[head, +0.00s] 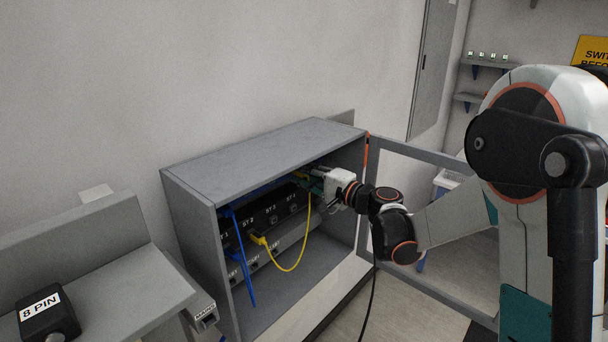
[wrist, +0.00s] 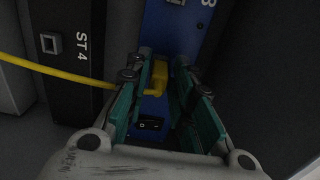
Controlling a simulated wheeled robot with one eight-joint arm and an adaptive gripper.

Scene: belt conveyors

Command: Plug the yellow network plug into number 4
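The yellow network plug (wrist: 160,75) shows between the fingertips of my gripper (wrist: 162,68) in the wrist view, in front of a blue panel (wrist: 176,32). Its yellow cable (wrist: 60,73) runs left past the left finger. The frames do not settle whether the fingers press on the plug, or whether it sits in a port. The number of the port behind it is hidden. In the head view my gripper (head: 318,186) reaches into the grey cabinet (head: 250,160). The yellow cable (head: 291,268) hangs in a loop from there to a yellow end (head: 259,240) at the lower row of units.
Black units marked ST (head: 262,217) stand in a row inside the cabinet; ST 4 (wrist: 70,50) is left of my fingers. A blue cable (head: 241,265) hangs at the left. The open cabinet door (head: 428,283) stands at the right. The cabinet floor is clear.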

